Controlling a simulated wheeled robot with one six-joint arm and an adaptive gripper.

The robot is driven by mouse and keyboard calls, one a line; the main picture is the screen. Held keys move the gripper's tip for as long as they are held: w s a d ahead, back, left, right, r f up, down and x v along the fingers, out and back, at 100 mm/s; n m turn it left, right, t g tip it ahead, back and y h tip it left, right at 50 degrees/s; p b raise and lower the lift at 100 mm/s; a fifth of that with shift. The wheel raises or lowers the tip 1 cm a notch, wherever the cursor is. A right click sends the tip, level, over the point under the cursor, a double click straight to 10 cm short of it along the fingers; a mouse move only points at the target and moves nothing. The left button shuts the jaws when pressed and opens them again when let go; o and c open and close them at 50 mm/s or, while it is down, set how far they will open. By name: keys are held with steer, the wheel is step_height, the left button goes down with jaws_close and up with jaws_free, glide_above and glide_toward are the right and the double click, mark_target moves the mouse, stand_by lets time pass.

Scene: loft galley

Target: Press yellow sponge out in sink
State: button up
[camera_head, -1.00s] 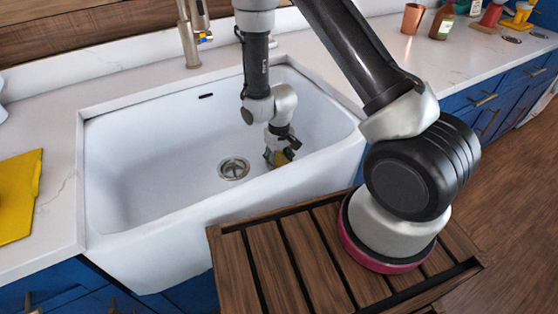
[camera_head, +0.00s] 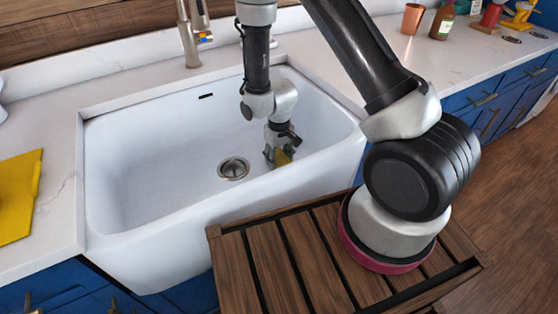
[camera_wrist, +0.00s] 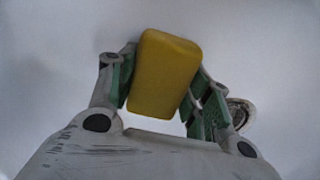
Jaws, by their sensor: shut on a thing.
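The yellow sponge (camera_wrist: 164,73) is between the two green-padded fingers of my gripper (camera_wrist: 165,92) in the wrist view, with the fingers shut on its sides. In the head view my gripper (camera_head: 279,157) is low inside the white sink (camera_head: 140,160), right of the drain (camera_head: 233,168), and a small part of the sponge (camera_head: 284,157) shows at the fingers. The drain also shows at the right in the wrist view (camera_wrist: 241,114), partly behind a finger. I cannot tell whether the sponge touches the sink floor.
A faucet (camera_head: 190,38) stands behind the sink. A yellow cloth or board (camera_head: 18,195) lies on the left counter. A copper cup (camera_head: 412,18) and a bottle (camera_head: 442,22) stand on the right counter. The left half of the sink is clear.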

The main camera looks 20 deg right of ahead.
steer(key=shift+r, duration=4.25)
steer(key=shift+f, duration=4.4)
steer(key=shift+s+f, duration=0.1)
steer(key=shift+f, duration=0.5)
steer(key=shift+r, duration=5)
steer(key=shift+f, duration=0.15)
